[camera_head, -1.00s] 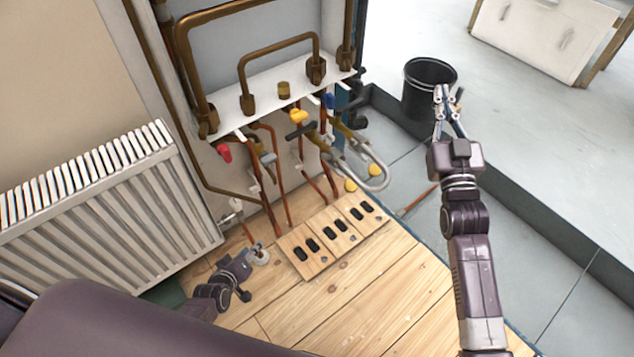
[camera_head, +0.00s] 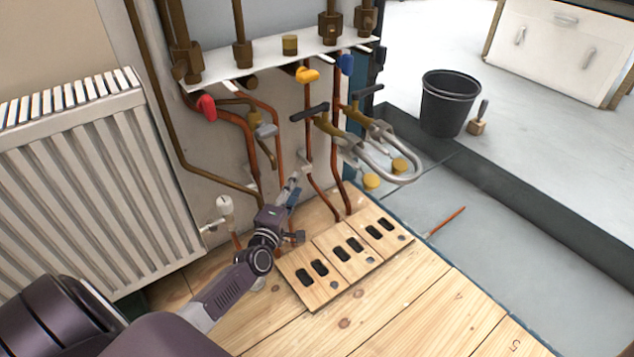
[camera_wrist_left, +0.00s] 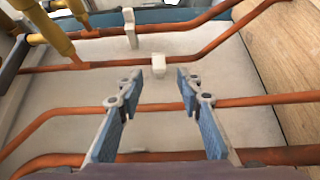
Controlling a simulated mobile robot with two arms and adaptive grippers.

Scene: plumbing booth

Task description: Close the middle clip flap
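My left gripper (camera_head: 291,186) is in front of the pipe wall, below the yellow valve handle. Its two blue-padded fingers stand apart and empty in the left wrist view (camera_wrist_left: 158,92). Between and beyond the fingertips, a small white block-like clip (camera_wrist_left: 158,65) sits on a copper pipe; it appears apart from the fingers. A taller, slimmer white clip part (camera_wrist_left: 130,28) stands on the pipe farther up. In the head view, a pale clip (camera_head: 306,170) shows just right of the fingertips. I cannot tell its flap position. My right gripper is out of view.
Copper pipes (camera_wrist_left: 230,104) run close around the fingers. The radiator (camera_head: 90,180) is left; a slotted wooden board (camera_head: 333,283) lies on the floor below. A black bucket (camera_head: 447,103) stands right.

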